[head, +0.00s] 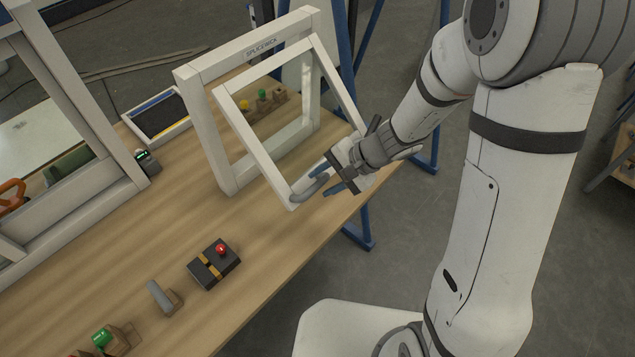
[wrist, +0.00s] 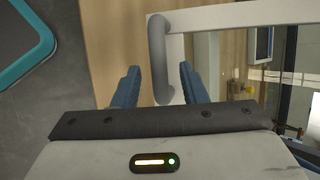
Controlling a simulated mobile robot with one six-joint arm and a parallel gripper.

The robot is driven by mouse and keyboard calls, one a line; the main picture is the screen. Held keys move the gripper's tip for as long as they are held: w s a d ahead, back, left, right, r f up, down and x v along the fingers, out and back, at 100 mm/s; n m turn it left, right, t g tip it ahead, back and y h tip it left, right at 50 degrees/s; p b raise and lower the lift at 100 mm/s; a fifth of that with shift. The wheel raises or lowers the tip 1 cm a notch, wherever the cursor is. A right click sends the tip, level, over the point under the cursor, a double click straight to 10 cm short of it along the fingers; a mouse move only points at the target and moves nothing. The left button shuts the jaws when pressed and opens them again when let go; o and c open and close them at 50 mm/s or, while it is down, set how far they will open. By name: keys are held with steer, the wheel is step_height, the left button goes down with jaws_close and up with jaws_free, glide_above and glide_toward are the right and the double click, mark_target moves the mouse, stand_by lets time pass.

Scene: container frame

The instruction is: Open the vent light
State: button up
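My gripper (head: 329,177) is at this handle. In the wrist view, its blue fingers (wrist: 160,84) stand apart on either side of the handle, with a visible gap on the left.
A larger white frame (head: 75,110) stands at the left of the bench (head: 160,235). A black box with a red button (head: 214,264), a grey lever block (head: 164,297) and a green button (head: 108,338) sit along the front. A dark-screened panel (head: 160,115) lies behind.

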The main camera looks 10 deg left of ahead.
steer(key=v, duration=0.5)
stand_by(0.4)
steer(key=s+d+r+n+t+h+b, duration=0.1)
steer(key=s+d+r+h, duration=0.3)
steer(key=d, duration=0.5)
steer(key=s+d+r+n+t+h+b, duration=0.1)
steer(key=s+d+r+n+t+h, duration=0.1)
steer(key=s+d+r+n+h, duration=0.2)
steer(key=s+d+r, duration=0.3)
steer(key=s+d, duration=0.1)
steer(key=d, duration=0.1)
steer(key=shift+d+r+t+b, duration=0.3)
steer(key=shift+r+t, duration=0.05)
steer(key=shift+t, duration=0.05)
